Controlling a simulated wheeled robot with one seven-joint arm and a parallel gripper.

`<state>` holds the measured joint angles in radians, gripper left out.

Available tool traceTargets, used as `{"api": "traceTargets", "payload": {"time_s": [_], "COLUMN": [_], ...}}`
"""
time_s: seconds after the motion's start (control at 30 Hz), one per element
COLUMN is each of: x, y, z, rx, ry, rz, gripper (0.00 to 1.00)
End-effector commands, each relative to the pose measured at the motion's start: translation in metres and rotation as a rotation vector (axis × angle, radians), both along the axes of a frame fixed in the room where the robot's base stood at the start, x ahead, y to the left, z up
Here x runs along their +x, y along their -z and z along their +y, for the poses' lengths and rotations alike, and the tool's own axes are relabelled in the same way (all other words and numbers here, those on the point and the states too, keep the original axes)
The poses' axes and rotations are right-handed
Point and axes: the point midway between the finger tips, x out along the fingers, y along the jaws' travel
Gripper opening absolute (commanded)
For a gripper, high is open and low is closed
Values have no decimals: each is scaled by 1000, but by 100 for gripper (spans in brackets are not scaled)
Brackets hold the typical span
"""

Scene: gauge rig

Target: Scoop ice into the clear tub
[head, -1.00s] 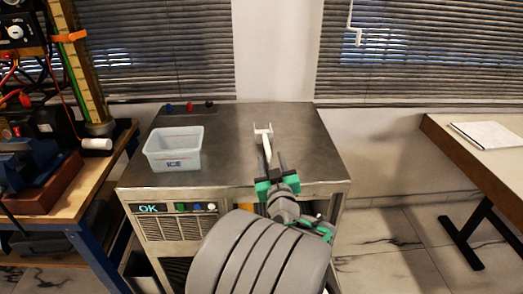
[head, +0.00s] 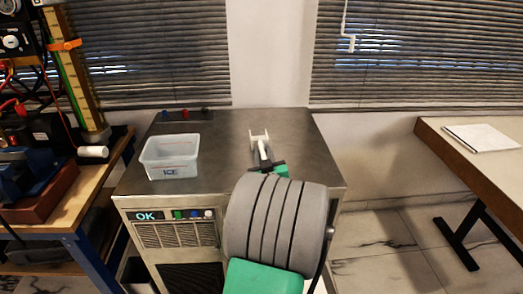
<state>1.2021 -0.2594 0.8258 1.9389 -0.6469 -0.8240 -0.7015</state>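The clear tub (head: 170,158), translucent and marked ICE, stands upright on the left of the steel machine top. It looks empty. No ice shows.
The steel machine (head: 222,124) has a lit OK panel (head: 146,216) and coloured buttons on its front. Small knobs (head: 185,113) sit at its back left edge. A cluttered workbench (head: 105,165) is at left, a table with papers (head: 483,138) at right. The top between tub and tool is clear.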

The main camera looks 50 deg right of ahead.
Motion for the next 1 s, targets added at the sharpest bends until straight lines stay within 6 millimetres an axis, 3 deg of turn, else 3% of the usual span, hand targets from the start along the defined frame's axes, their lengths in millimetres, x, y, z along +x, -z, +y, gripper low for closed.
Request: {"api": "traceTargets", "payload": {"time_s": [0.3,0.83,1.0], "x": [0,0,0], "y": [0,-1,-16], "z": [0,0,0], "rx": [0,1,-1], "ry": [0,0,0], "rz": [0,1,-1], "gripper": [0,0,0]}}
